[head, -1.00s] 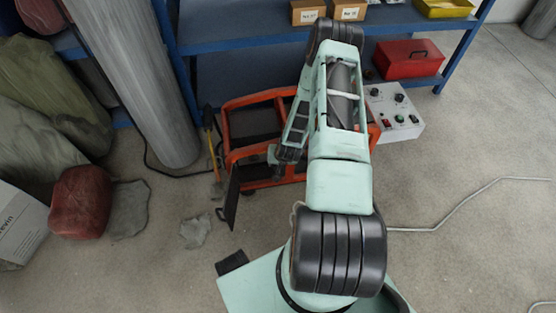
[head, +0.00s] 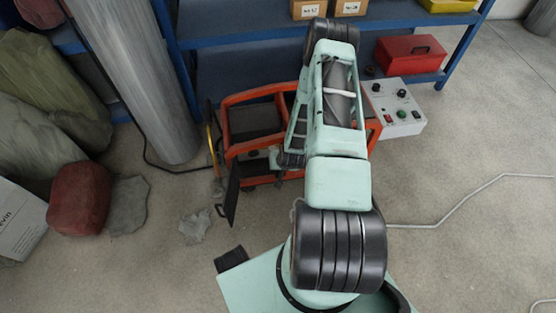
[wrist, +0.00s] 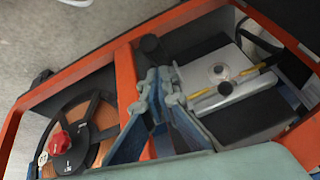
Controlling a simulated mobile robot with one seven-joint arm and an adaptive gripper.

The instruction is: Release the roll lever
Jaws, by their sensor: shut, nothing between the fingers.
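I cannot tell for sure which part is the roll lever. In the wrist view a black lever arm with a red knob (wrist: 60,139) lies over a copper-coloured disc, left of the orange frame's cross bar. A black round knob (wrist: 151,45) stands right of that bar. In the head view a yellow rod with a black upper end (head: 213,146) stands upright at the left of the orange-framed machine (head: 262,94). My arm hides much of the machine.
A control box (head: 398,108) with knobs stands right of the machine. A blue shelf (head: 240,35) with a red toolbox (head: 410,56) is behind. A large grey roll (head: 135,75) and sacks stand left.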

